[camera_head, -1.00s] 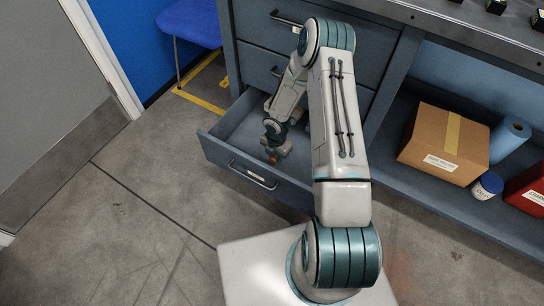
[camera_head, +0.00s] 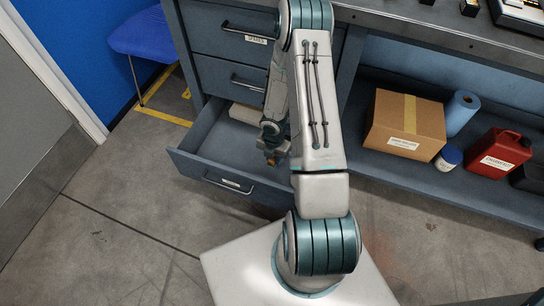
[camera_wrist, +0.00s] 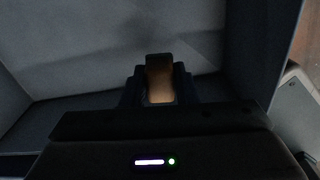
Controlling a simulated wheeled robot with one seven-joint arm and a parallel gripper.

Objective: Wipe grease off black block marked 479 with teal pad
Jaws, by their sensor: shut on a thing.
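My gripper (camera_head: 271,160) is over the open lower drawer (camera_head: 190,160), pointing down. It is shut on a small brown thing (camera_wrist: 160,78), which shows between the fingers in the wrist view. What this thing is, I cannot tell; no teal shows on it. Small black blocks, one of them (camera_head: 469,8) near the top edge of the head view, stand on the bench top. Their marks are too small to read, so I cannot tell which is 479. I cannot make out a teal pad or grease.
A pale flat thing (camera_head: 247,114) lies at the back of the drawer. A blue chair (camera_head: 142,36) stands at left. The floor in front is clear.

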